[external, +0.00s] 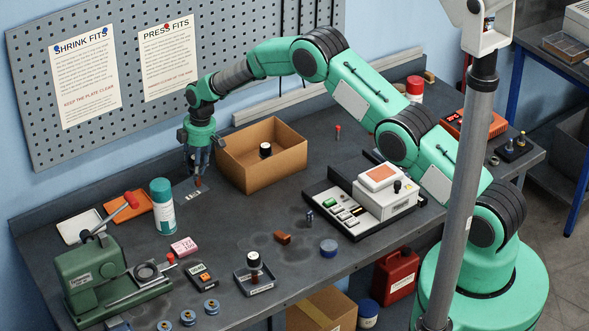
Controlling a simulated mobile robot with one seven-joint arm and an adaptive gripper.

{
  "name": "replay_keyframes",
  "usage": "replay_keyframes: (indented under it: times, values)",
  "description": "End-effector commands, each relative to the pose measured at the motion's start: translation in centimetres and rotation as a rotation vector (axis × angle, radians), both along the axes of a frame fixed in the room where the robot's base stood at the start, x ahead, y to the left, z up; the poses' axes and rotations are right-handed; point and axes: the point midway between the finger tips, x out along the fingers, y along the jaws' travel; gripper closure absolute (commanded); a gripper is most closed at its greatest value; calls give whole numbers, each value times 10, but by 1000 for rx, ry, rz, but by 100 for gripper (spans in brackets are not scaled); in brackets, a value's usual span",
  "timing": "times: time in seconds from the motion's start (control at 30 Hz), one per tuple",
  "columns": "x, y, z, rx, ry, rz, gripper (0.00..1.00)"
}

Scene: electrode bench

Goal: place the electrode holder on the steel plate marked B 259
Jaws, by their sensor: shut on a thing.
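My gripper (198,174) points straight down over the back left of the bench, just left of the cardboard box. It is shut on a small reddish-brown thing (198,183), which looks like the electrode holder; the fingers hide most of it. Right below it a small pale plate or label (193,195) lies on the dark bench top. Its marking is too small to read, so I cannot tell if it is the plate B 259. I cannot tell whether the held thing touches the surface.
An open cardboard box (262,178) with a black-and-white knob inside stands close right of my gripper. A teal spray can (162,206) stands to its left. A green machine (105,277) is at front left. A black tray (350,215) lies to the right. Bench between is mostly clear.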

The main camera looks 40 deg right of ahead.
Motion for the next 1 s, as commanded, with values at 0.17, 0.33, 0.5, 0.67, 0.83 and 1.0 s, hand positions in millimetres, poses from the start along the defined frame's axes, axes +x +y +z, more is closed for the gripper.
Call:
replay_keyframes:
  times: [0.17,0.33,0.5,0.67,0.83,1.0]
  values:
    - [0,0,-16,0,1,0,100]
    - [0,0,-27,0,0,0,100]
    - [0,0,-29,0,0,0,100]
    - [0,0,-29,0,0,0,100]
    - [0,0,-33,0,-1,0,100]
    - [-1,0,-33,0,0,0,46]
